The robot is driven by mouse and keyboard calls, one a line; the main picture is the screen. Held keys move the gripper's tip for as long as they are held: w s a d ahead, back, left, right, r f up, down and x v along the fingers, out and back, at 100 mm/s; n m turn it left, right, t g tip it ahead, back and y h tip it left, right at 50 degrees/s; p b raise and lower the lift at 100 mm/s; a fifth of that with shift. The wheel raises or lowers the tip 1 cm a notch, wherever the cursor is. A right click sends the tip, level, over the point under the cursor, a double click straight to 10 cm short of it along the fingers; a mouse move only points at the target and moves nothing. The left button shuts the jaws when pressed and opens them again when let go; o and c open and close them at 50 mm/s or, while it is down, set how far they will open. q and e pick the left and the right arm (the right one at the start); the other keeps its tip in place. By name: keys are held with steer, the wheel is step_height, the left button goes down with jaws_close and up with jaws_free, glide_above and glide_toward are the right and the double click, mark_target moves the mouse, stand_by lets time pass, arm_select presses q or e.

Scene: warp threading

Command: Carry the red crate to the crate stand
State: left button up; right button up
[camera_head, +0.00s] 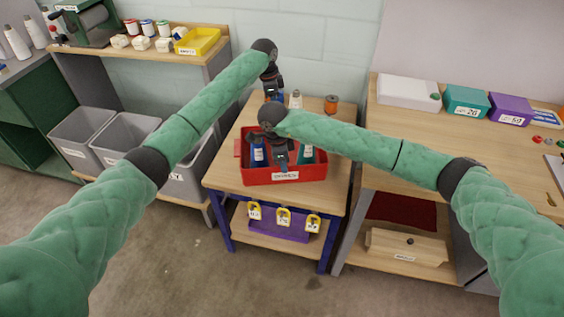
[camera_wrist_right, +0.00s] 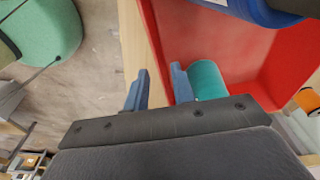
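The red crate (camera_head: 256,176) sits on a small wooden table with blue legs. It holds blue and teal spools or cones, and a label is on its front wall. My right gripper (camera_head: 283,167) points down at the crate's front wall. In the right wrist view its fingers (camera_wrist_right: 159,88) are apart, with the crate's red wall (camera_wrist_right: 162,60) and a strip of wood showing between them. My left gripper (camera_head: 272,97) is at the crate's far side; its fingertips are too small and covered to read. I cannot tell which piece of furniture is the crate stand.
An orange spool (camera_head: 331,104) and a grey cone (camera_head: 296,99) stand behind the crate. A workbench (camera_head: 420,130) with boxes is close on the right. Grey bins (camera_head: 125,136) are on the left. Yellow-tagged items (camera_head: 283,216) sit on the table's lower shelf. The front floor is clear.

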steer(key=shift+a+r, duration=0.25)
steer(key=shift+r, duration=1.15)
steer(key=shift+a+r, duration=0.2)
steer(key=shift+r, duration=1.15)
